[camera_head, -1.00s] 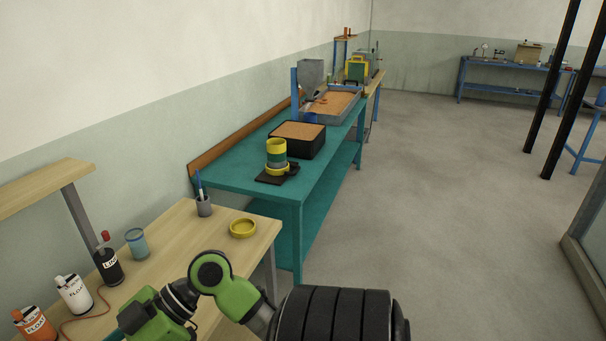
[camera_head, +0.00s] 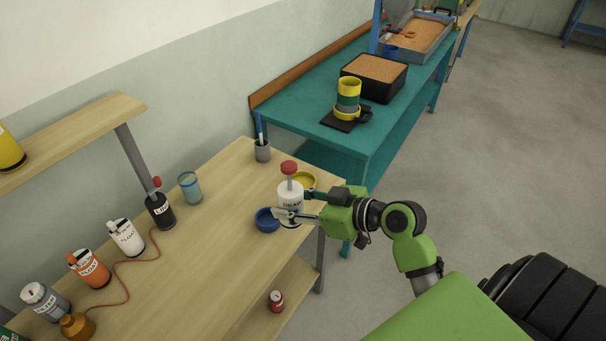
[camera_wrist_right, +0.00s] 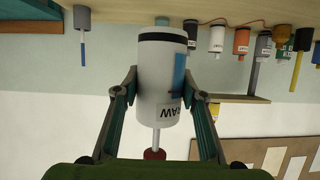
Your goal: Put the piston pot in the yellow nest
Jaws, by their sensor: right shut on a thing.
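The piston pot (camera_head: 290,203) is a white pot with a dark band, a lettered label and a red knob on a rod. My right gripper (camera_head: 296,213) is shut on it and holds it upright over the wooden table's right part; whether its base touches cannot be told. The pot also shows in the right wrist view (camera_wrist_right: 161,85), upside down there, between the two fingers (camera_wrist_right: 162,95). The yellow nest (camera_head: 307,178) is a shallow round dish just behind the pot, partly hidden by pot and gripper. My left gripper is not in view.
A blue nest (camera_head: 266,220) lies close left of the pot. A pen cup (camera_head: 262,151), a blue glass (camera_head: 190,187) and a black bottle (camera_head: 160,211) stand behind and left. Several bottles line the left side. The table's front middle (camera_head: 200,275) is clear.

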